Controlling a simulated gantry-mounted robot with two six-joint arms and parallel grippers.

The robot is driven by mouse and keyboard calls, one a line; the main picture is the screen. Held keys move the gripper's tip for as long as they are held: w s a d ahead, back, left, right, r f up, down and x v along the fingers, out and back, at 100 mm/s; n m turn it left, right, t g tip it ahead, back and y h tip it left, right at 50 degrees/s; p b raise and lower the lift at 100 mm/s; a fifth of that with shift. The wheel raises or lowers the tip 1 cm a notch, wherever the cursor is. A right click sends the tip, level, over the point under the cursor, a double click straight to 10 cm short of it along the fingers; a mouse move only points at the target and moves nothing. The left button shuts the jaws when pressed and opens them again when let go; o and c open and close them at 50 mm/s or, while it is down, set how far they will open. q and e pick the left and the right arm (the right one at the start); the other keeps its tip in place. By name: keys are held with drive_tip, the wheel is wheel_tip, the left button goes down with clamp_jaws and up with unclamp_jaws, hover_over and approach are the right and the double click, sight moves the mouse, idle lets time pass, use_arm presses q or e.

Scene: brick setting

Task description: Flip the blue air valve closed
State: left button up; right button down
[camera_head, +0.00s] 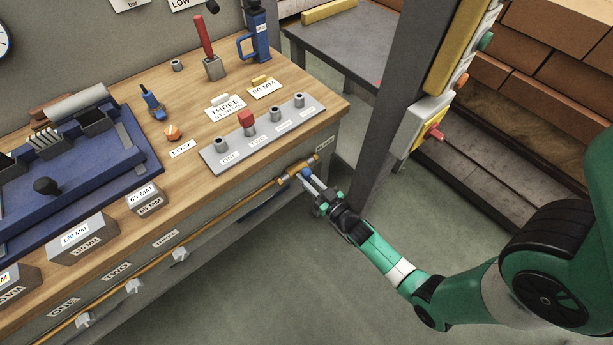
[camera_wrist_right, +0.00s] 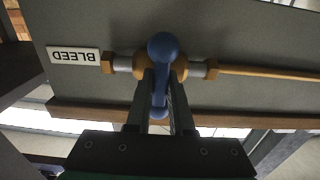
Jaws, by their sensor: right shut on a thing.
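The blue air valve handle (camera_wrist_right: 161,46) is a short lever with a rounded end on a brass valve body (camera_wrist_right: 139,61). In the wrist view the lever runs down the picture, across the line of the pipe, between the two dark fingers of my right gripper (camera_wrist_right: 162,82). The right gripper is shut on it. In the head view the blue handle (camera_head: 306,172) shows at the fingertips of my right gripper (camera_head: 312,180), at the bench's front right corner. The fingers hide part of the lever. My left gripper is not in view.
A brass pipe (camera_head: 237,213) runs along the bench front from the valve. A "BLEED" label (camera_wrist_right: 74,56) is beside the valve, upside down in the wrist view. A grey post (camera_head: 385,110) stands close to the right of the gripper. The floor (camera_head: 250,290) in front is clear.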

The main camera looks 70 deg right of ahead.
drive_tip(key=c, duration=0.8)
unclamp_jaws()
drive_tip(key=shift+s, duration=0.1)
drive_tip(key=shift+s+a, duration=0.2)
drive_tip(key=shift+s, duration=0.1)
drive_tip(key=p+v, duration=0.3)
drive_tip(key=v, duration=0.7)
drive_tip(key=shift+s+a, duration=0.25)
drive_tip(key=shift+s, duration=0.1)
